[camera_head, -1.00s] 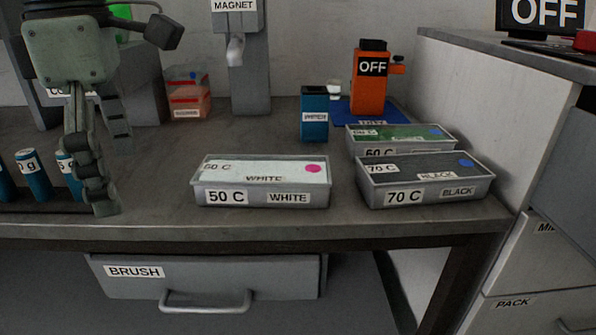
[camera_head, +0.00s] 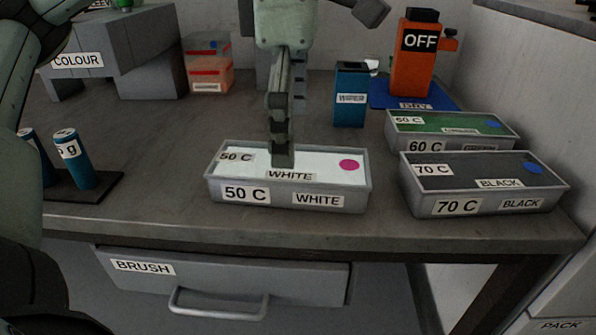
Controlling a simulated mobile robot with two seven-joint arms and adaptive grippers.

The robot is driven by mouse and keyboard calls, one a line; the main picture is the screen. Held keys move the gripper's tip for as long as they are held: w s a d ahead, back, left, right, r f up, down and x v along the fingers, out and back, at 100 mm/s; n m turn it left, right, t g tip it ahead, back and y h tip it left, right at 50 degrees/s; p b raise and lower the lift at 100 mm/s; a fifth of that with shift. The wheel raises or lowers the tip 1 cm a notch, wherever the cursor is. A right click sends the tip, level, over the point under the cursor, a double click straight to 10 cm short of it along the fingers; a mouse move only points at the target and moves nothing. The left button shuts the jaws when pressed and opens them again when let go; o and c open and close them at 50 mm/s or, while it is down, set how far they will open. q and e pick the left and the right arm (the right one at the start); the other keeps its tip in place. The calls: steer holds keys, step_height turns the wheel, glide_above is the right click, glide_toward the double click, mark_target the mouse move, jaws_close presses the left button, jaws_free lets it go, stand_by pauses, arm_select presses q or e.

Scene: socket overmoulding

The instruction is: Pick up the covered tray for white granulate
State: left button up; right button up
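The covered tray for white granulate (camera_head: 217,191) is a grey tray with a pale lid, a magenta dot and labels "50 C" and "WHITE". It stands level near the table's front edge. My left gripper (camera_head: 283,155) points down over the middle of its lid. The fingers show nearly edge-on, one behind the other, so their gap is hidden. I cannot tell whether the fingertips touch the lid or the tray. My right gripper is not in view.
A black "70 C" tray (camera_head: 430,203) and a green-topped "60 C" tray (camera_head: 408,130) stand to the right. A blue box (camera_head: 350,97) and an orange "OFF" device (camera_head: 415,70) are behind. Blue cylinders (camera_head: 72,160) stand left. Bare table lies between them and the white tray.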

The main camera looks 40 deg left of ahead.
mark_target(290, 175)
arm_select(q)
steer(key=f, duration=0.5)
steer(key=shift+a+f, duration=0.25)
steer(key=shift+c, duration=0.2)
steer(key=c, duration=1.7)
